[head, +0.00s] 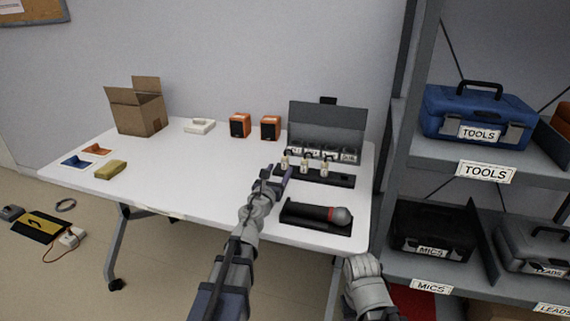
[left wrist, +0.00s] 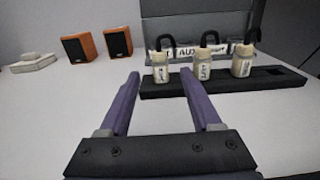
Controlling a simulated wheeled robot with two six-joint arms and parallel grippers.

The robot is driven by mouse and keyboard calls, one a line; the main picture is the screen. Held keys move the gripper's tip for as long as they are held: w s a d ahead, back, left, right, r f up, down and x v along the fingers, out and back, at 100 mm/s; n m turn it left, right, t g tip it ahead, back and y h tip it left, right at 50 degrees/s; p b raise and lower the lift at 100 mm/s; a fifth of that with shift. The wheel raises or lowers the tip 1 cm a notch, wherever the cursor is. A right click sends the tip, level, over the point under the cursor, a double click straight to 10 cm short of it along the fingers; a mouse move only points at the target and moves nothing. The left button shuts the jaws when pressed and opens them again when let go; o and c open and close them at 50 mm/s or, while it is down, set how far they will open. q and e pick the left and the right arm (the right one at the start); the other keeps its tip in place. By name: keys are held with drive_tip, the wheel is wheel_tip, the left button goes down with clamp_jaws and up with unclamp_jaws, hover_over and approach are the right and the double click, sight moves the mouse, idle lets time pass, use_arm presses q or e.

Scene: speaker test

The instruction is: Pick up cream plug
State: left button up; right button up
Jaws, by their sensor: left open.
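Three cream plugs with labels and dark cable loops stand upright in a row in a black holder strip (head: 342,181). They are the left plug (head: 284,162), the middle plug (head: 304,166) and the right plug (head: 323,170). The left wrist view shows the left plug (left wrist: 161,68), middle plug (left wrist: 203,66) and right plug (left wrist: 243,62) beyond my fingers. My left gripper (head: 276,178) is open and empty, just in front of the strip's left end, with the left plug roughly between its purple fingers in the picture but apart from them.
A grey open case (head: 326,118) with labelled slots stands behind the strip. A microphone (head: 318,211) lies in a black tray near the table's front right. Orange speakers (head: 240,125), a cardboard box (head: 138,110) and a yellow sponge (head: 110,169) are farther left. The table's middle is clear.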

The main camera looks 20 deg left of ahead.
sight(284, 162)
use_arm(q)
drive_tip(key=w, duration=0.4)
drive_tip(key=shift+w+d, duration=0.1)
drive_tip(key=shift+w, duration=0.2)
drive_tip(key=shift+s, duration=0.1)
clamp_jaws()
